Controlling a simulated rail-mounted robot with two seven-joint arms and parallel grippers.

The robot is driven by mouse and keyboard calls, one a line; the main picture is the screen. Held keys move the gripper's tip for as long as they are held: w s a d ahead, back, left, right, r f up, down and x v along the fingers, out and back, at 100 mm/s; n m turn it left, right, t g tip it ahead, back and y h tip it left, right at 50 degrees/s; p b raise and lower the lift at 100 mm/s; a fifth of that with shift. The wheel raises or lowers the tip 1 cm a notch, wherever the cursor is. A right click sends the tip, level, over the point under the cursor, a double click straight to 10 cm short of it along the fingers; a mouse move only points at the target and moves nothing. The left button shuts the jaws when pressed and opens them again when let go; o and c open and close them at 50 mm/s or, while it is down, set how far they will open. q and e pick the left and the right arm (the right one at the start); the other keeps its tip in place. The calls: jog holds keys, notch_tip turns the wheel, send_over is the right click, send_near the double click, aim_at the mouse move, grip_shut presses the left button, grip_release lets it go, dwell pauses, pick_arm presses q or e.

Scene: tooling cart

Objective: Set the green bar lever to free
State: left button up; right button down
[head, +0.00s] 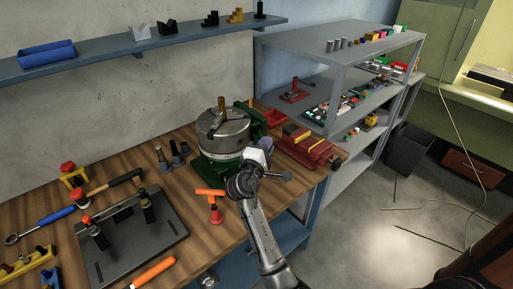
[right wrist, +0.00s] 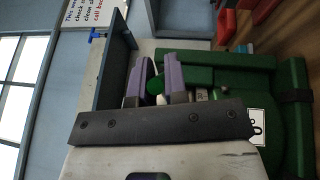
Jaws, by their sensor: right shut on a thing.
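A green-based rotary table with a round metal chuck (head: 223,130) stands on the wooden bench in the head view. Its green body (right wrist: 296,115) fills the right of the right wrist view. My right gripper (head: 265,145) is at the right side of this device, with my arm in front of its lower part. In the right wrist view its purple fingers (right wrist: 158,72) are shut around a small green knob, which I take to be the green bar lever (right wrist: 155,86). Most of the lever is hidden, so its setting cannot be read. My left gripper is not in view.
A red vise (head: 305,145) lies right of the device, near the bench edge. An orange-handled tool (head: 210,192), grey cylinders (head: 175,152) and a dark fixture plate (head: 130,240) lie left of my arm. A grey shelf unit (head: 340,55) stands behind.

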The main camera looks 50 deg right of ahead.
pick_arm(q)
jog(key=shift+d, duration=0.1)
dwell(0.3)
pick_arm(e)
jog(key=c, duration=1.1)
grip_release()
jog(key=shift+c, duration=0.2)
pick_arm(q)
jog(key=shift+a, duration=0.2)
